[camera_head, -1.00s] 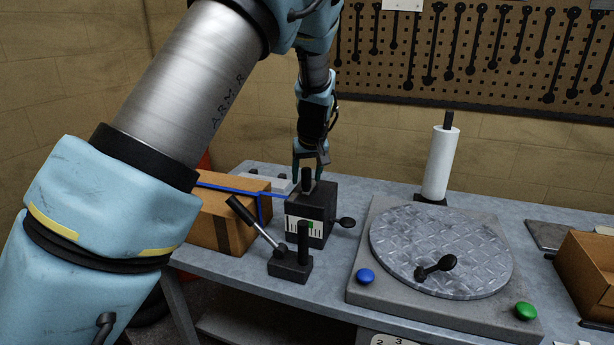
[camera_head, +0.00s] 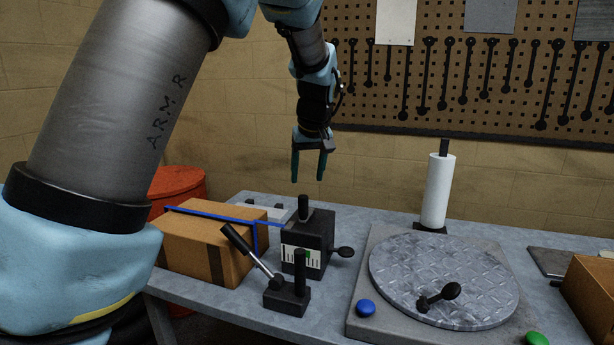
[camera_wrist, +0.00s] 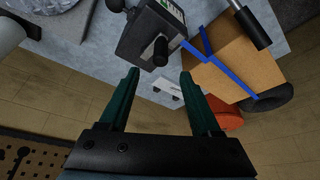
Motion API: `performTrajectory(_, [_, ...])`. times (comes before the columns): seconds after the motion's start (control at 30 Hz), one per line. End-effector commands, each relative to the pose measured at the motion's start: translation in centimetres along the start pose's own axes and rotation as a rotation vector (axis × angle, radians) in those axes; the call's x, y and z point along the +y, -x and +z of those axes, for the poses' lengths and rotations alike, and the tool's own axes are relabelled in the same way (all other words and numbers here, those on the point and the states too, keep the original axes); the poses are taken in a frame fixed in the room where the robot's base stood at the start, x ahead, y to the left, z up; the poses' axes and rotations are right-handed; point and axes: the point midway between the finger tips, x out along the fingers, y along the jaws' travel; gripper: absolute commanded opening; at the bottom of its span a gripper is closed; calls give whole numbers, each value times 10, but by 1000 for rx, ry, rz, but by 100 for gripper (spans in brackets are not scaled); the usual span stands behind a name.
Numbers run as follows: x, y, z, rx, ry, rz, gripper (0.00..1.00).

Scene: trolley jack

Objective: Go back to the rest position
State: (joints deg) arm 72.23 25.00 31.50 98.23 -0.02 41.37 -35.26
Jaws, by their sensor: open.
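My gripper (camera_head: 308,168) hangs fingers-down above the table in the head view. Its two green fingers are apart with nothing between them. Just below it stands a dark box-shaped jack unit (camera_head: 308,243) with a black upright post (camera_head: 303,207) on top, a white scale with a green mark on its front and a black knob at its right. The fingertips are clear of the post. In the wrist view the open fingers (camera_wrist: 158,80) show, with the dark unit (camera_wrist: 150,35) beyond them.
A cardboard box (camera_head: 205,245) with a blue strip lies left of the unit. A lever stand (camera_head: 287,297) is in front. A round metal turntable (camera_head: 440,275), a white roll (camera_head: 437,190) and an open carton (camera_head: 592,285) are to the right. A pegboard (camera_head: 460,75) hangs behind.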

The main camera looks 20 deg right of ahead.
Motion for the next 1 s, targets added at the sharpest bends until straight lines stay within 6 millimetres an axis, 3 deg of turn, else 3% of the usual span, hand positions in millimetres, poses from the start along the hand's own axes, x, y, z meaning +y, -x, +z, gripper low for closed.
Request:
performTrajectory(0.23, [-2, -1, 0, -2, 2, -1, 64])
performTrajectory(0.33, [-21, -6, 0, -17, 13, -5, 64])
performTrajectory(0.47, [-78, -21, 7, -64, 38, -15, 64])
performTrajectory(0.67, [-181, -37, 46, -147, 68, -17, 64])
performTrajectory(0.8, [-240, -38, 86, -187, 79, -12, 64])
performTrajectory(1.0, [-304, -33, 152, -227, 85, -11, 64])
